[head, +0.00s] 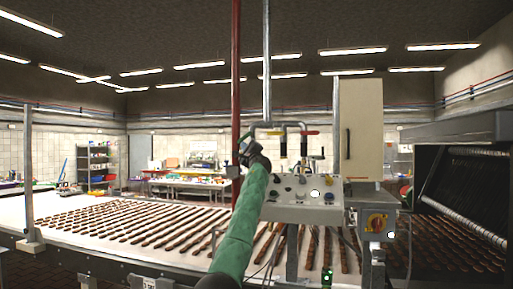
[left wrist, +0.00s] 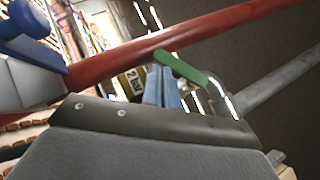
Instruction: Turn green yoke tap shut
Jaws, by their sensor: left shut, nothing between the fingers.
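The green tap handle (left wrist: 182,69) shows in the left wrist view as a flat green lever. It joins a bent grey pipe (left wrist: 222,98) at its right end. My left gripper's blue-grey fingers (left wrist: 163,78) are shut and empty, with their tips close by the lever's left part. I cannot tell whether they touch it. In the head view my left gripper (head: 246,146) is up by the pipes at the end of my green-sleeved arm, and it hides much of the tap area. My right gripper is not in view.
A red upright pipe (head: 236,70) stands close left of my gripper; a grey pipe (head: 267,70) rises beside it. A control box (head: 302,205) with knobs stands to the right. Below runs a white conveyor (head: 70,205) with rows of brown bars. A tall cream cabinet (head: 362,130) stands further right.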

